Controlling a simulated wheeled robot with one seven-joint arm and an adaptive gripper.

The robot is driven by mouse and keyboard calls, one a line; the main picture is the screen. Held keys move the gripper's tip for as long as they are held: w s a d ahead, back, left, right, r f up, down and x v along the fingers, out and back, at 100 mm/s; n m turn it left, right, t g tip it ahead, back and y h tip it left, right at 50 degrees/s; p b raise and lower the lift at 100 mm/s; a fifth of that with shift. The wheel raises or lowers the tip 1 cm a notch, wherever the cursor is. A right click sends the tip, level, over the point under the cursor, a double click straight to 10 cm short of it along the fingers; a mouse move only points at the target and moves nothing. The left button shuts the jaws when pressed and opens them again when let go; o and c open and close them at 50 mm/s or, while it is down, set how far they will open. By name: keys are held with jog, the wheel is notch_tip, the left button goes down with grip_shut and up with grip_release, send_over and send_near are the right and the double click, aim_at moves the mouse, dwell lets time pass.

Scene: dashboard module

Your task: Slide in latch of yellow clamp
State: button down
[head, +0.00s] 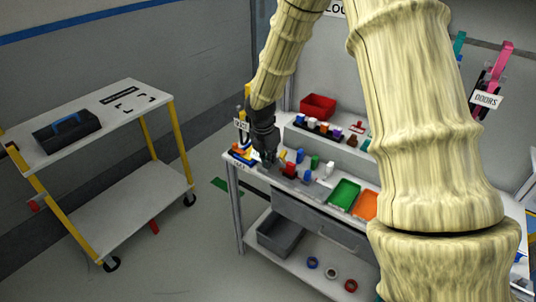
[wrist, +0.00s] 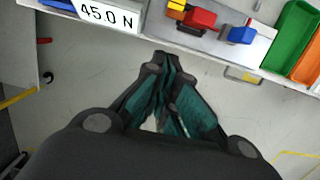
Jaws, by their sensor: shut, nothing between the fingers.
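A small yellow part (wrist: 177,9), which may be the yellow clamp, sits at the top edge of the wrist view beside a red block (wrist: 201,20). Its latch cannot be made out. In the head view a yellow part (head: 283,155) shows just behind the red block (head: 290,169), close to my gripper (head: 270,164). In the wrist view my gripper (wrist: 166,62) is shut and empty, its fingertips pointing at the bench's front edge. The fingertips appear apart from the yellow part and the red block.
A blue block (wrist: 240,35) stands right of the red one. Green (head: 344,193) and orange (head: 367,205) trays lie further right on the bench. A label reading 45.0 N (wrist: 106,16) is at the bench edge. A cart (head: 90,125) stands left, with floor between.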

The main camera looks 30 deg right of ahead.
jog(key=d+f+p, duration=0.1)
jog(key=f, duration=0.1)
jog(key=w+d+f+p, duration=0.1)
jog(key=d+f, duration=0.1)
jog(key=shift+w+d+f, duration=0.1)
jog(key=shift+w+d, duration=0.1)
jog(key=shift+d, duration=0.1)
jog(key=shift+w+d+p, duration=0.2)
jog(key=shift+d+p, duration=0.1)
jog(key=shift+p, duration=0.05)
